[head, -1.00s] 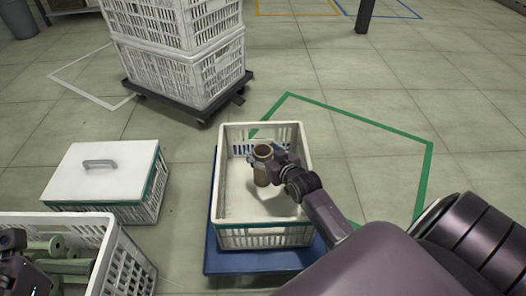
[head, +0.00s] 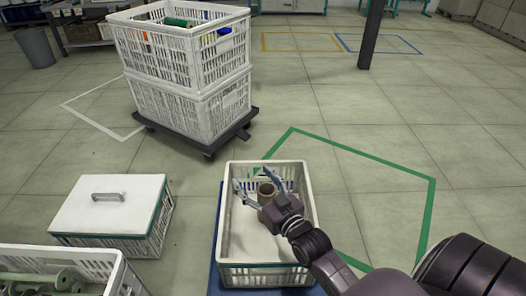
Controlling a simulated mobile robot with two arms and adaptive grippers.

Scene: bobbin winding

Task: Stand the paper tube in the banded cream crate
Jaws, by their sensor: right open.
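I cannot tell whether a finger touches the tube. My left gripper is not in view.
The crate stands on a blue base (head: 214,270). A lidded crate (head: 107,205) is to the left, and an open crate of spools (head: 110,275) is at the lower left. Stacked white crates (head: 190,105) stand on a dark dolly behind. The floor at right is clear.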

